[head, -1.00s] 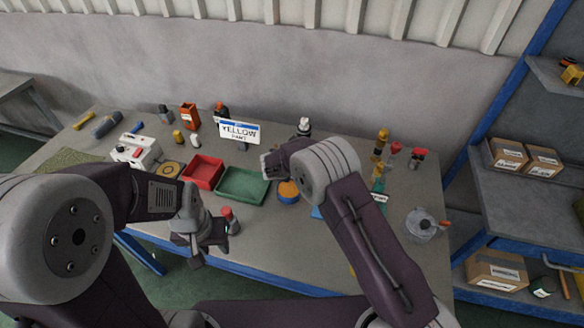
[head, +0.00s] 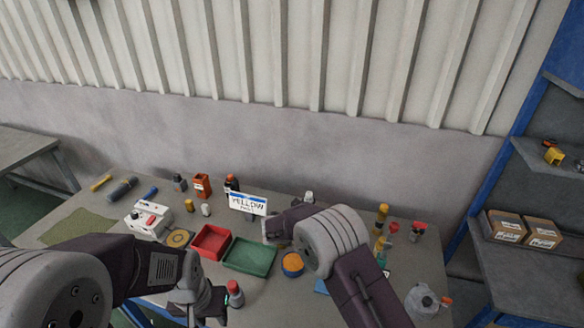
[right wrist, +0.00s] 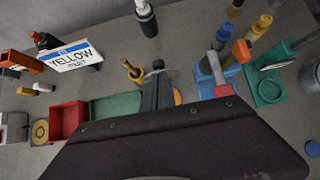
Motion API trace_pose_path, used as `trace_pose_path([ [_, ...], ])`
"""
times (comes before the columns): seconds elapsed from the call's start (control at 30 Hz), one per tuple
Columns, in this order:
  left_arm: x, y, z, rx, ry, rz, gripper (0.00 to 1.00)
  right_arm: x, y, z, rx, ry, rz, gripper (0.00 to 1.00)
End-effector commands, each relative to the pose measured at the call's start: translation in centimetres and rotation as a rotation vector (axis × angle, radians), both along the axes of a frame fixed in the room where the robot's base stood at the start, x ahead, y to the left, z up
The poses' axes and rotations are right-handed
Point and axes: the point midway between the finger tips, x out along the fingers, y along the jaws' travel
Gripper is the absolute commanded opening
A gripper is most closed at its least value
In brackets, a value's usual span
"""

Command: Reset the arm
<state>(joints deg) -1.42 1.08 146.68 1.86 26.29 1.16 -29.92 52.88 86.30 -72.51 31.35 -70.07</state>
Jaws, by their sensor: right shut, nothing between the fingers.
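My left gripper (head: 212,305) hangs low at the left of the head view, in front of the table's near edge and close to a small red-capped bottle (head: 235,294). Its fingers are partly cut off, so its opening is unclear. My right arm reaches over the table, right of the green tray. In the right wrist view my right gripper (right wrist: 158,88) shows as narrow dark fingers, shut with nothing between them, above the table near the green tray (right wrist: 114,108).
The table holds a red tray (head: 212,241), a green tray (head: 249,257), a "YELLOW" sign (head: 248,204), a white box (head: 147,220), an orange-topped round container (head: 292,264) and several bottles. A shelf with cardboard boxes (head: 523,229) stands at right.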

Motion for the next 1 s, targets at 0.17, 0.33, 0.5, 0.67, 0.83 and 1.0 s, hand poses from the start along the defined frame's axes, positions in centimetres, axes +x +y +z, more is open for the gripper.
trace_pose_path([
  [0.17,0.0,0.0,-2.1,0.000,0.000,0.000,0.36,2.3,-3.6,2.1,0.034,-0.066,-0.077,0.00],
  [0.33,0.0,0.0,-6.2,0.000,0.001,0.000,0.36,-1.9,-14.9,5.1,0.210,-0.091,-0.431,0.00],
  [0.5,0.0,0.0,-9.1,0.000,0.000,0.000,0.36,-15.2,-20.5,1.8,0.667,-0.067,-1.180,0.00],
  [0.67,0.0,0.0,-9.5,0.000,0.000,0.000,0.36,-27.1,-18.2,-2.2,1.025,-0.064,-2.021,0.00],
  [0.83,0.0,0.0,-9.2,0.000,0.000,0.000,0.36,-30.7,-15.8,-3.9,1.136,-0.141,-2.566,0.00],
  [1.0,0.0,0.0,-9.2,0.000,0.000,0.000,0.36,-30.6,-15.8,-3.9,1.155,-0.178,-2.635,0.00],
])
